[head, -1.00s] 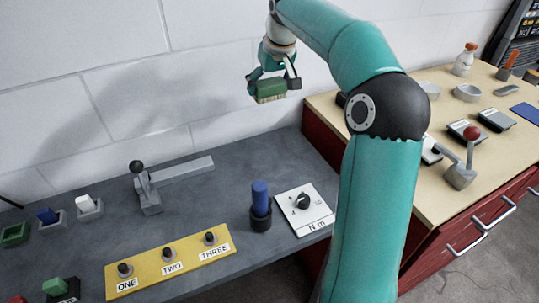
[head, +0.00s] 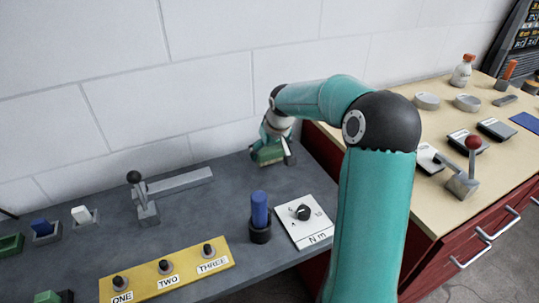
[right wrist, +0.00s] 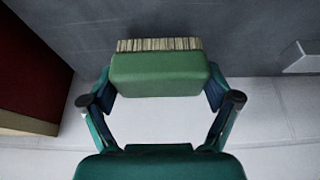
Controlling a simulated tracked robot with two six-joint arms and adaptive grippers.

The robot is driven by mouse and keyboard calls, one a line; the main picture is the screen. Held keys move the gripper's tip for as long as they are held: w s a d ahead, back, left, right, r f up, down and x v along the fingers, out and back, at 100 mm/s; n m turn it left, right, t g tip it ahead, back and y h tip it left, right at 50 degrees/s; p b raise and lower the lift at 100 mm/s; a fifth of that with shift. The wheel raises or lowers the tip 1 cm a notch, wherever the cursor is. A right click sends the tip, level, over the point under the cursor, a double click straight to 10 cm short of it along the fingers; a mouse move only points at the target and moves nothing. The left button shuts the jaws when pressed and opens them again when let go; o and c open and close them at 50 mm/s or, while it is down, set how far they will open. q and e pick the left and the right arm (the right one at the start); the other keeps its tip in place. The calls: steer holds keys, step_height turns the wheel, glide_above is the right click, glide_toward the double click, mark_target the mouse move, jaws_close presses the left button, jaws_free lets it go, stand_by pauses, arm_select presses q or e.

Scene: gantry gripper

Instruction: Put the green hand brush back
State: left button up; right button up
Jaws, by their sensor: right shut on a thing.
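The green hand brush (head: 267,155) has a green block and pale bristles. My right gripper (head: 273,146) is shut on it at the back of the grey bench, near the wall. In the right wrist view the brush (right wrist: 160,76) sits between the two fingers of the gripper (right wrist: 160,95), its bristles toward the grey bench top. The bristles are low over the bench; I cannot tell whether they touch it. My left gripper is not in view.
On the grey bench (head: 205,222) stand a lever (head: 140,200), a grey bar (head: 180,181), a blue-handled cylinder (head: 260,212), a dial plate (head: 306,220) and a yellow button panel (head: 165,272). A wood-topped red cabinet (head: 420,205) stands at right. Bench around the brush is clear.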

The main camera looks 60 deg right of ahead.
steer(key=shift+f, duration=0.95)
steer(key=shift+f, duration=0.15)
steer(key=o, duration=1)
steer(key=shift+c, duration=0.2)
steer(key=v, duration=1.2)
